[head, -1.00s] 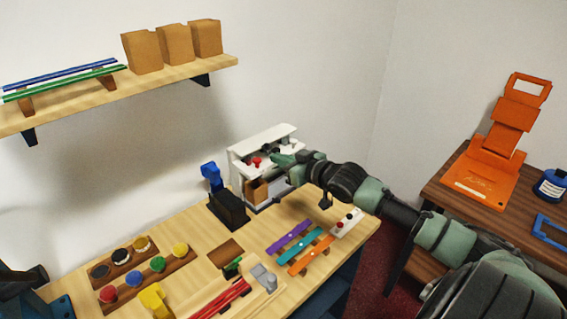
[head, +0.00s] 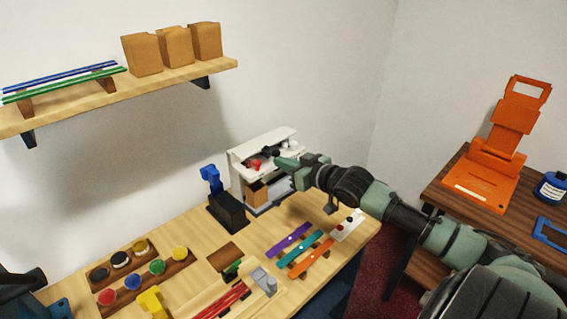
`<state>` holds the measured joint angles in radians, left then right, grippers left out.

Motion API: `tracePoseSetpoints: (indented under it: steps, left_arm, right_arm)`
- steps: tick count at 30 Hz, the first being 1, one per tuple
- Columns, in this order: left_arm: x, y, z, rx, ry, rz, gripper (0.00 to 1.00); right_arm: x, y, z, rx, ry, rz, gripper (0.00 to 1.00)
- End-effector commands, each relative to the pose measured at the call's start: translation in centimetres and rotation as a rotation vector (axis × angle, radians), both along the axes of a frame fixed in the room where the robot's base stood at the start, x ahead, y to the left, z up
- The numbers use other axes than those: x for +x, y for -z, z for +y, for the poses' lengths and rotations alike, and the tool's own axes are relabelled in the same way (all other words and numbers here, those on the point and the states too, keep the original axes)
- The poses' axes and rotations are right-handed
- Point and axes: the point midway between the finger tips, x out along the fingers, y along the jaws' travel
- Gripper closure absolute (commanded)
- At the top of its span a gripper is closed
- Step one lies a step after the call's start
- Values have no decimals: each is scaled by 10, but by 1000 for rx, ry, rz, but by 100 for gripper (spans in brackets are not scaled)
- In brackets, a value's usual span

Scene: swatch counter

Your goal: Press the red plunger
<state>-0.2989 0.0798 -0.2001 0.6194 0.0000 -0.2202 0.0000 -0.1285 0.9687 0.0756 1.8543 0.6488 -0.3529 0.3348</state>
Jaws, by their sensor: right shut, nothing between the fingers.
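The red plunger (head: 254,164) is a small red knob on the top of a white dispenser cabinet (head: 237,168) at the back of the bench. A dark knob and a white knob (head: 293,145) sit farther along the same top. My right gripper (head: 276,161) is shut and empty, its green fingers pointing left at the top of the cabinet, just right of the red plunger. A small gap seems to show between them; I cannot tell their heights exactly. The gripper hides part of the cabinet top.
A blue and black device (head: 228,209) stands left of the cabinet. Coloured strips (head: 304,253) and a small white block with knobs (head: 347,225) lie in front. Jars in wooden racks (head: 180,255) stand at left. A wall shelf (head: 170,83) is above.

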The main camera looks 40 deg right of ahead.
Motion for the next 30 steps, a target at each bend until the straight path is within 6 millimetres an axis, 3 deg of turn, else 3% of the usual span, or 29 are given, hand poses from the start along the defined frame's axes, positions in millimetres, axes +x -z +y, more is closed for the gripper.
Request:
tracePoseSetpoints:
  steps: [10, 19, 23, 30]
  left_arm:
    - [-3, 13, 0, 0, 0, 3, 64]
    - [-1, 10, 0, 0, 0, 1, 64]
    - [-1, 7, 0, 0, 0, 1, 64]
    - [-1, -3, 0, 0, 0, 0, 64]
  right_arm:
    - [-8, -23, -4, -1, -2, 5, 100]
    - [-5, -24, -4, 2, 0, 4, 100]
    - [4, -23, -4, 3, 1, 2, 100]
    - [37, -17, -1, 6, 1, 2, 100]
